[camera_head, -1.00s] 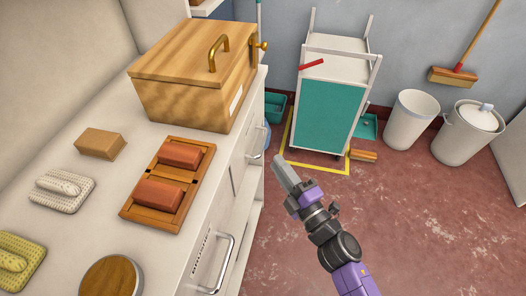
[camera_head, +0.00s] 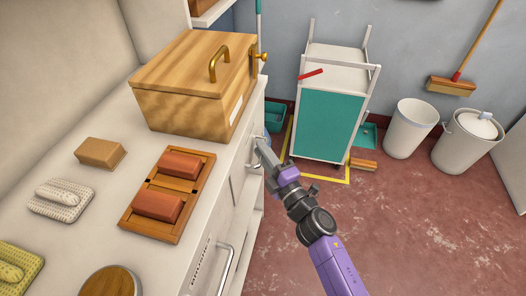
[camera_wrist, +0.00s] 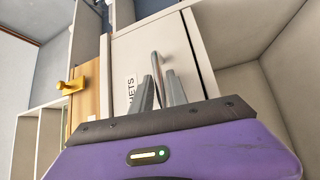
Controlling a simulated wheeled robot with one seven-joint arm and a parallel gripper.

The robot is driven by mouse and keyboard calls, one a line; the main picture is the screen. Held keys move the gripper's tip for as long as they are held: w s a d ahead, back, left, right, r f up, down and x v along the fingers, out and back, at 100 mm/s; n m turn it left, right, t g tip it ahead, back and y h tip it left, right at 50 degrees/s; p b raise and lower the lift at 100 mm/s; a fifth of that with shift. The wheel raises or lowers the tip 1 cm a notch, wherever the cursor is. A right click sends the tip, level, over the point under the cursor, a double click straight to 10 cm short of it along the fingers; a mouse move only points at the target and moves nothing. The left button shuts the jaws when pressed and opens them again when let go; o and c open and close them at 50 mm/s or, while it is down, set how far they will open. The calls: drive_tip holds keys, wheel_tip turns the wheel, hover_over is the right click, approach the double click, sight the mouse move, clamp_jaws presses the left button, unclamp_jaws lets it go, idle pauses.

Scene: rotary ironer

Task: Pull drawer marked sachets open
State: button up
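The drawer marked sachets (camera_wrist: 195,48) is a pale front with a label (camera_wrist: 130,92), of which I read "HETS"; the rest is hidden. It looks shut. Its bar handle (camera_wrist: 158,62) is metal. In the head view the handle (camera_head: 249,160) is on the cabinet front below the wooden box. My gripper (camera_head: 262,145) is at this handle. In the wrist view the two fingers of my gripper (camera_wrist: 161,88) are apart, and the handle runs into the gap between them. I cannot tell whether they touch it.
A wooden box (camera_head: 180,105) with brass fittings stands on the white counter (camera_head: 120,145). A second drawer handle (camera_head: 225,268) is nearer. A white and teal cart (camera_head: 328,125) stands behind my gripper, to the right.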

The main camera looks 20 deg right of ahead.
clamp_jaws()
idle(1.3)
